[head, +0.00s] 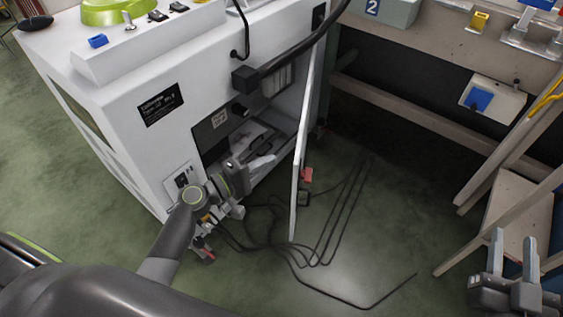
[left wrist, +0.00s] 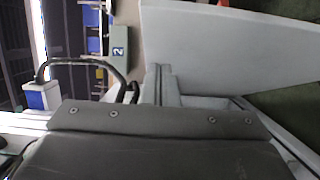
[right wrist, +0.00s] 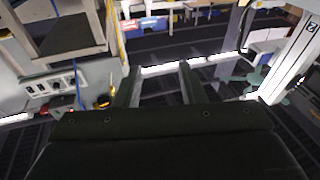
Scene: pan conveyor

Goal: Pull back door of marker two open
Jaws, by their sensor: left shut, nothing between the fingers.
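The white machine cabinet (head: 120,105) stands at the left in the head view, with a black label plate on its face. Its door (head: 302,150) stands swung out from the opening and shows nearly edge-on; it is a broad pale panel (left wrist: 235,45) in the left wrist view. My left gripper (head: 264,162) is shut and empty in front of the lower opening, pointing toward the door's inner side. Whether its tips touch the door I cannot tell. The grey marker box "2" (head: 390,10) is at the top. My right gripper (head: 513,250) is open and empty at lower right.
Dark cables (head: 320,250) lie on the green floor below and right of the door. A black hose (head: 300,55) curves past the door's top. A wooden frame (head: 515,215) stands at the right. Floor between door and frame is mostly clear.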

